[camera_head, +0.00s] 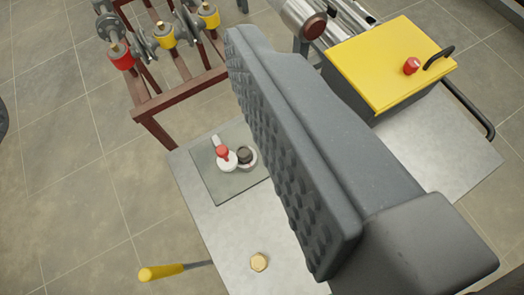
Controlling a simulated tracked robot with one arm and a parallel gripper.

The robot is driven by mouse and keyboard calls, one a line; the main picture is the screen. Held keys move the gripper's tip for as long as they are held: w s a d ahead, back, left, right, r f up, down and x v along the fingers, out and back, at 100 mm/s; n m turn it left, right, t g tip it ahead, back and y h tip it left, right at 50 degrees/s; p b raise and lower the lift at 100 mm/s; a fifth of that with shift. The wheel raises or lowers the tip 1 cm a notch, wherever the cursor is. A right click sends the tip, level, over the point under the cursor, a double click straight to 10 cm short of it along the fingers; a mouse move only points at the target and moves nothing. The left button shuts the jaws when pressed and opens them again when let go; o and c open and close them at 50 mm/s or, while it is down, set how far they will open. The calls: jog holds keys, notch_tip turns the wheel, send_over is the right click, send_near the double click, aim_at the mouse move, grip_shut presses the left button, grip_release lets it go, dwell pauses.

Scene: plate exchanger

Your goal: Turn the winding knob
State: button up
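One large grey finger of my gripper (300,150), with a bumpy pad, fills the middle of the view. The pad faces left and nothing touches it. The other finger is not clearly seen; a dark shape shows at the left edge. I cannot tell for sure which part is the winding knob. A small red knob (222,152) and a dark knob (245,155) stand on a grey plate, left of the finger. Another red knob (411,66) sits on a yellow-topped box (365,60), right of the finger. A dark red round knob (315,27) is at the top, beside metal cylinders.
A brown rack (185,95) with red and yellow collared fittings stands at the upper left. Tiled floor is clear at left.

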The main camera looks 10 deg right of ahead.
jog(key=w+d+f+m+g+p, duration=0.3)
jog(key=w+f+m+g, duration=0.15)
jog(key=w+f, duration=0.4)
jog(key=w+d+f+m+g+p, duration=0.25)
jog(key=w+f+m, duration=0.4)
jog(key=w, duration=0.35)
jog(key=d+f+m+g+p, duration=0.1)
jog(key=d+f+m+g, duration=0.1)
jog(key=f, duration=0.9)
jog(key=w+d+f+m+g+p, duration=0.1)
jog(key=d+f+m, duration=0.3)
jog(key=f, duration=0.8)
jog(key=w+d+f+m+g+p, duration=0.1)
jog(key=d+f+m+g+p, duration=0.1)
jog(key=f, duration=1)
jog(key=shift+w+d+m+g+p, duration=0.1)
jog(key=shift+d+m+g+p, duration=0.2)
jog(key=shift+d+m+g, duration=0.5)
jog(key=shift+a, duration=0.2)
